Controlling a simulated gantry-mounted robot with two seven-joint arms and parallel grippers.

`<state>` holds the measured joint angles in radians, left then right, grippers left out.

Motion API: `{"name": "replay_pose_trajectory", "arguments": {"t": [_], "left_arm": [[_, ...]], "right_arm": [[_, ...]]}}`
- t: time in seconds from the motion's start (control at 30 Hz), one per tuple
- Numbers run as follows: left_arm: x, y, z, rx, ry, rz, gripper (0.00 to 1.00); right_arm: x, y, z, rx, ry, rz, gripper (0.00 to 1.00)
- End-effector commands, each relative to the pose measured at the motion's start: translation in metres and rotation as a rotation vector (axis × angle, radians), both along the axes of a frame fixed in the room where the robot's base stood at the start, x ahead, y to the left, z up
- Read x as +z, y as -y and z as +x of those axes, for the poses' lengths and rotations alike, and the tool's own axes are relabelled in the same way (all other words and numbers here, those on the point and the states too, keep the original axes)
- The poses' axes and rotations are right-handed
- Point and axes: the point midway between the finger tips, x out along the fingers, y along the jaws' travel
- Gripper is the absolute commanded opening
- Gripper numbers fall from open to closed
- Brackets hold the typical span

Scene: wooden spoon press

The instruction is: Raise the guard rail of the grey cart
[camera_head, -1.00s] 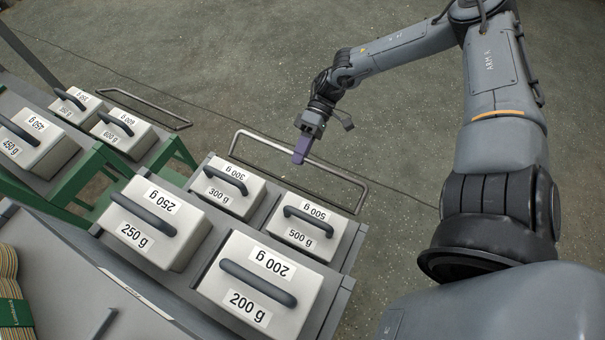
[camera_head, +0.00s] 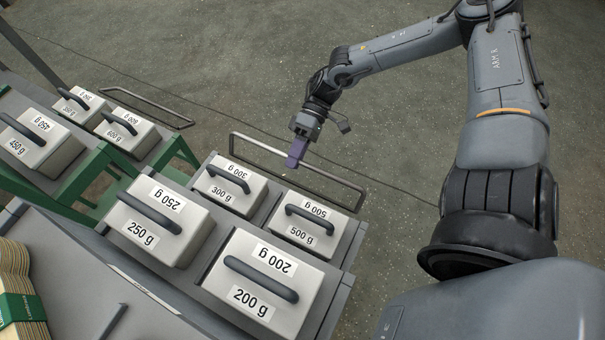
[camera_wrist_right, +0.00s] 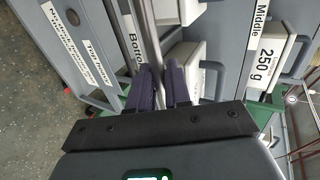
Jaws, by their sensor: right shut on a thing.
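The grey cart (camera_head: 345,270) carries several labelled weights. Its guard rail (camera_head: 345,182) is a thin metal loop at the cart's far end, sticking outward over the floor. My right gripper (camera_head: 297,153), with purple fingers, is shut on the rail's outer bar near its middle. In the right wrist view the metal bar (camera_wrist_right: 150,45) runs between the two fingers (camera_wrist_right: 162,88). The fingers hide the gripped stretch. My left gripper is in neither view.
The 300 g weight (camera_head: 230,187) and 500 g weight (camera_head: 305,225) stand nearest the rail. Another cart with a similar metal rail (camera_head: 150,106) and a green frame (camera_head: 85,175) stand at left. Open floor (camera_head: 400,240) lies beyond the rail.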

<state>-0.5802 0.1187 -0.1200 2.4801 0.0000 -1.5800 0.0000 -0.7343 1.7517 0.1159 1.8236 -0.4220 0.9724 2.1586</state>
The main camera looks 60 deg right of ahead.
Motion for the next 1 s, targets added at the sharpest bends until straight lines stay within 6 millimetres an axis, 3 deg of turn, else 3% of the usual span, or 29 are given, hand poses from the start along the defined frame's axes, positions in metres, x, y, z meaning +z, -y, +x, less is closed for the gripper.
{"name": "replay_pose_trajectory", "arguments": {"t": [0.77,1.0], "left_arm": [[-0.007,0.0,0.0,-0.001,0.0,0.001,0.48],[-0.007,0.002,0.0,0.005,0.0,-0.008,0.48]], "right_arm": [[0.01,-0.03,-0.002,0.001,-0.003,0.001,0.04],[0.013,-0.036,-0.002,0.003,-0.001,0.004,0.11]]}}
